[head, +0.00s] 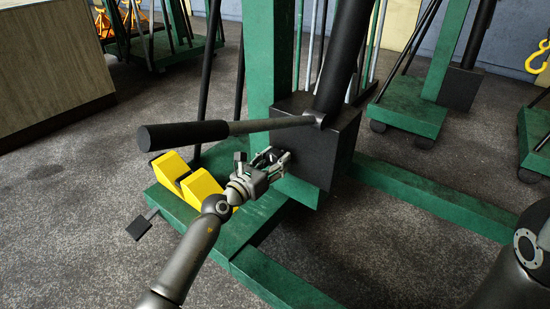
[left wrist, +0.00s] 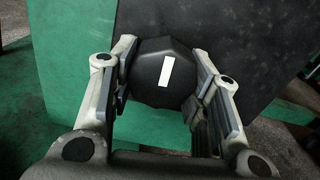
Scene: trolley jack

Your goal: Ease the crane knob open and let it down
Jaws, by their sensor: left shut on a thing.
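The crane knob (left wrist: 160,75) is a dark, many-sided knob with a white mark, seen in the left wrist view between my fingers. The mark leans slightly from upright. My left gripper (head: 277,160) is shut on the knob at the side of the black pump block (head: 335,140); it also shows in the left wrist view (left wrist: 160,90). In the head view the fingers hide most of the knob. The crane (head: 262,50) is green, with a black pump handle (head: 190,133) reaching left above my gripper. My right gripper is out of view.
Yellow blocks (head: 172,168) sit on the green base left of my gripper. A green base leg (head: 430,200) runs right. Other green cranes (head: 412,105) stand behind, and a wooden counter (head: 50,60) is at the far left.

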